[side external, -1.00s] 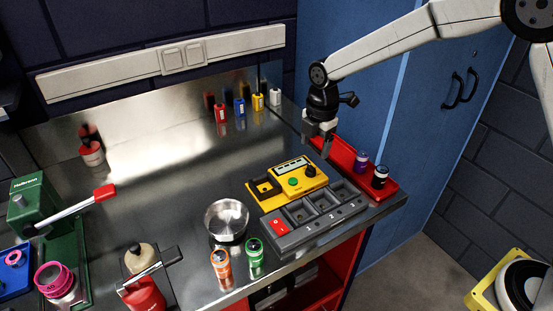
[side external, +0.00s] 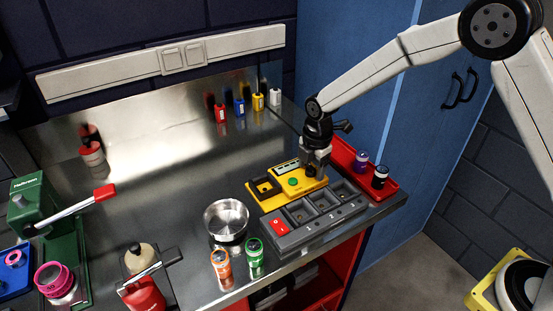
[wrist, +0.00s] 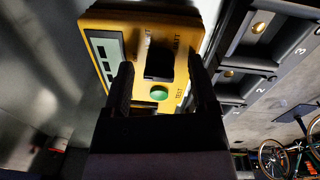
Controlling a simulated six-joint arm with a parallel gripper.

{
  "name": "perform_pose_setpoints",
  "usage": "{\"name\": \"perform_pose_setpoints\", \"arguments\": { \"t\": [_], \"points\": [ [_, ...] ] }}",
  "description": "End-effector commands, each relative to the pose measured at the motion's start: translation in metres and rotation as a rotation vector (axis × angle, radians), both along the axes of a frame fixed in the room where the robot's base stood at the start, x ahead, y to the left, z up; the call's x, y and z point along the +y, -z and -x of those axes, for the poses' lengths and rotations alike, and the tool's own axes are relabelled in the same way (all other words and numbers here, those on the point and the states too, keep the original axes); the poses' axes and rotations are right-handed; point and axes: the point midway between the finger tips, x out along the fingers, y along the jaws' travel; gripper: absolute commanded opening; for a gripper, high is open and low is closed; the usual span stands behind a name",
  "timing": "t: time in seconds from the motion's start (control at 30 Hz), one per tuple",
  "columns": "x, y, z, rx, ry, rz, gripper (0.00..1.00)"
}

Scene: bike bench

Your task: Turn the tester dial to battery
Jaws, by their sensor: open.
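The yellow tester (side external: 283,198) lies on the metal bench, with a display (side external: 288,167), a green button (side external: 294,182) and a black square recess (side external: 264,187).
A grey numbered tray (side external: 300,240) with a red switch (side external: 279,227) sits in front of the tester. A red tray (side external: 345,152) with purple and black cells is behind right. A metal bowl (side external: 227,220) and orange (side external: 221,264) and green (side external: 254,251) cells stand left.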

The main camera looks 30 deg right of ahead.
Motion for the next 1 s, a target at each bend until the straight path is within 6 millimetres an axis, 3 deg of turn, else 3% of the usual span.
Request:
{"name": "perform_pose_setpoints", "arguments": {
  "t": [0.07,0.3,0.67,1.0],
  "points": [
    [0.0000,-0.0002,-0.0001,0.000,0.000,0.000,0.75],
    [0.0000,-0.0003,0.0001,0.000,0.000,0.000,0.02],
    [0.0000,-0.0004,0.0006,0.002,0.024,0.001,0.00],
    [0.0004,-0.0002,0.0012,0.005,0.183,0.000,0.00]
  ]
}}
